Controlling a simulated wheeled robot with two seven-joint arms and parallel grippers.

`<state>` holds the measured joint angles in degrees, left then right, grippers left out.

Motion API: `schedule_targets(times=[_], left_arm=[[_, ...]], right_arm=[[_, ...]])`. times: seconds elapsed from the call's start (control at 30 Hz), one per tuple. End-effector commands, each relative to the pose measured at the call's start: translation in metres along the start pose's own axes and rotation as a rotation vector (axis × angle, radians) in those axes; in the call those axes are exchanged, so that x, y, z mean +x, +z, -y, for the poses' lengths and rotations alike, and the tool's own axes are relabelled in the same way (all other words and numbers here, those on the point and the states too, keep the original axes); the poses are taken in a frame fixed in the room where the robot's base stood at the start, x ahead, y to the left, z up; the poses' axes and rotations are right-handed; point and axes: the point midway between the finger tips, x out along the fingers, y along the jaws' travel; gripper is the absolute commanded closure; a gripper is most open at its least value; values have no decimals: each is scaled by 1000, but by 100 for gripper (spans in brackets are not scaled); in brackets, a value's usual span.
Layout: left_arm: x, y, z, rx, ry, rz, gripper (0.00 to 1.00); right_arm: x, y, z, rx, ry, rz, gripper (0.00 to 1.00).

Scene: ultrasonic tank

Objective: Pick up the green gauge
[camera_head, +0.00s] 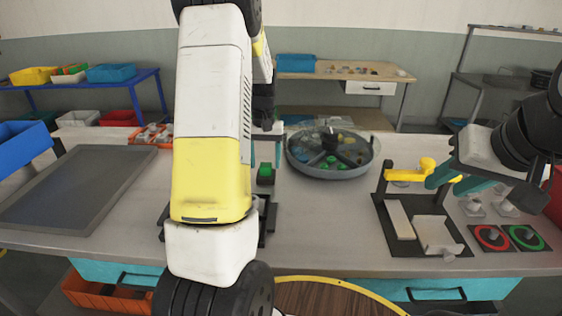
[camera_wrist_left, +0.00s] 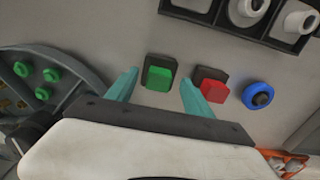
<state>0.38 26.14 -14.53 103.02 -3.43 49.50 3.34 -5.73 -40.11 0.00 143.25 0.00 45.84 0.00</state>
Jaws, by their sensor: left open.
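The green gauge (camera_wrist_left: 158,78) is a small green block with a black part. It lies on the grey bench between the two teal fingertips of my left gripper in the left wrist view, with clear space on both sides. It also shows in the head view (camera_head: 265,172), just right of my white and yellow left arm. My left gripper (camera_head: 265,153) is open and empty behind it; I cannot tell the exact height of the fingers.
A red and black block (camera_wrist_left: 213,90) and a blue ring (camera_wrist_left: 257,95) lie close beside the gauge. A black tray with white rings (camera_wrist_left: 248,8) is near. A round divided tray (camera_head: 332,170) stands behind to the right. My left arm hides part of the bench.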

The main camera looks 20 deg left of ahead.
Motion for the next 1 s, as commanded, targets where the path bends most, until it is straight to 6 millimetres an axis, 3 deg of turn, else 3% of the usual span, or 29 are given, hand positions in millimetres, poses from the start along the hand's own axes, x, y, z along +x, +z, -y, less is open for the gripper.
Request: schedule_targets(times=[0.2,0.47,0.77,1.0], left_arm=[[26,0,0,-1,0,2,40],[28,0,-1,-1,1,0,42],[28,0,-1,0,1,0,100],[28,0,-1,0,1,-1,100]], right_arm=[[0,0,0,0,0,0,64],[0,0,0,0,0,0,64],[0,0,0,0,0,0,64],[0,0,0,0,0,0,64]])
